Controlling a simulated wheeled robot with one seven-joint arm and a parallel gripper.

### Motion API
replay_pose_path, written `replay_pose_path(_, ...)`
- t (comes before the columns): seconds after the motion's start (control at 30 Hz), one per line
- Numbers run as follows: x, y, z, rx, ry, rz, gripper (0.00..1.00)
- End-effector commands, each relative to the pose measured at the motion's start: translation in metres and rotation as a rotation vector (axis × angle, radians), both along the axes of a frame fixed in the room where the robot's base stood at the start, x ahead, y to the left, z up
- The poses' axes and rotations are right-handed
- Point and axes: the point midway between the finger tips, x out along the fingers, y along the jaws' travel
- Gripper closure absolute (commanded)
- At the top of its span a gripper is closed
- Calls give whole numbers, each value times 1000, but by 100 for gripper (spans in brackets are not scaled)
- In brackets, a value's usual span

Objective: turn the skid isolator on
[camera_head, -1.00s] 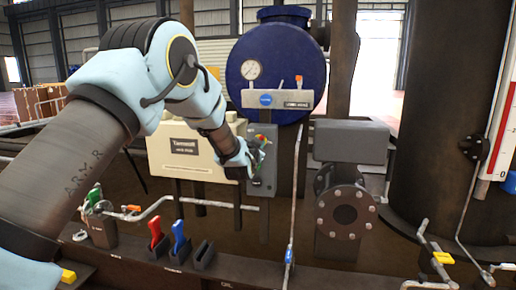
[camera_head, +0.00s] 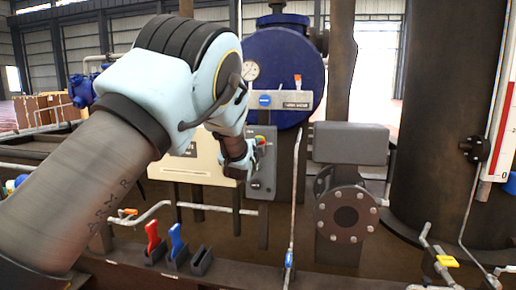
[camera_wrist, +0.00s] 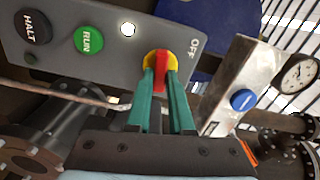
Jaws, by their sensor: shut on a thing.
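The skid isolator (camera_wrist: 160,61) is a red handle on a yellow round base, on the face of a grey control box (camera_wrist: 75,62). The word OFF is printed beside it at the upper right in the wrist view. My gripper (camera_wrist: 161,80) has its two teal fingers on either side of the red handle and is shut on it. The handle lies roughly along the fingers. In the head view the grey box (camera_head: 262,184) shows beside my wrist, and the isolator (camera_head: 260,140) is partly covered by my gripper.
The box also bears a green RUN button (camera_wrist: 89,40), a black HALT button (camera_wrist: 33,26) and a lit white lamp (camera_wrist: 127,29). A flanged pipe (camera_head: 346,212) stands right of the box.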

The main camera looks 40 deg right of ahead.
Motion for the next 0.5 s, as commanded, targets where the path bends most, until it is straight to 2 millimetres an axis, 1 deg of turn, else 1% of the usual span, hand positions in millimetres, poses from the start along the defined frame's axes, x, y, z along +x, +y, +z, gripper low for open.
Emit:
replay_pose_path(0.2,-1,0,-2,59,-90,-1,100)
replay_pose_path(0.5,-1,0,-2,93,-141,0,100)
